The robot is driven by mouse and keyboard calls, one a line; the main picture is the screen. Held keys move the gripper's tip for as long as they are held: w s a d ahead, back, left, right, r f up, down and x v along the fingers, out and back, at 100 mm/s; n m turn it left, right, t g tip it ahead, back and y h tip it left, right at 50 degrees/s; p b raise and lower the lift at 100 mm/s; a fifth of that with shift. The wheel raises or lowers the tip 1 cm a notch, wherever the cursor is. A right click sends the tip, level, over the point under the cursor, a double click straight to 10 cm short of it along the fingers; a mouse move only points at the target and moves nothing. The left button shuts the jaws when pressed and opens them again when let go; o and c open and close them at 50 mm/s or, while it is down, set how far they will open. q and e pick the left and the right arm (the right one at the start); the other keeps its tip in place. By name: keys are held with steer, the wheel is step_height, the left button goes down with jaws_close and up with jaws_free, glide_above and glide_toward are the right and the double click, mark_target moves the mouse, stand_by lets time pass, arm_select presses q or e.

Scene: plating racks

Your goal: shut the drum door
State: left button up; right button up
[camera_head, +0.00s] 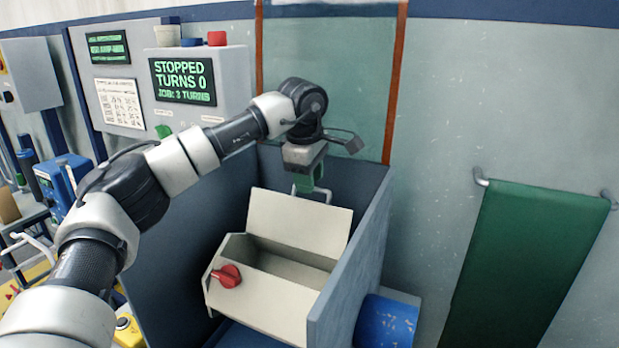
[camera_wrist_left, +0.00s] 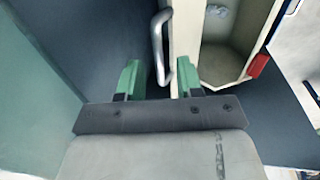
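The cream drum (camera_head: 262,308) sits in a blue-grey tank with its top open. Its drum door (camera_head: 300,222) stands raised at the back edge, tilted up. A metal handle (camera_head: 318,192) is on the door's far side; the handle also shows in the left wrist view (camera_wrist_left: 158,45). A red knob (camera_head: 228,276) is on the drum's front. My left gripper (camera_head: 306,184) is at the door's upper edge, by the handle. In the left wrist view its green fingers (camera_wrist_left: 158,80) are apart, with the handle between and just ahead of them. My right gripper is not in view.
The tank wall (camera_head: 352,262) rises close around the drum. A control box (camera_head: 205,80) reads "STOPPED, TURNS 0, JOB: 3 TURNS". A blue cylinder (camera_head: 386,324) is outside the tank at right. A green cloth (camera_head: 530,255) hangs from a wall rail.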

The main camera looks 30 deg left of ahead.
arm_select(q)
steer(key=shift+f, duration=0.4)
steer(key=shift+c, duration=0.5)
jaws_close()
steer(key=shift+a, duration=0.1)
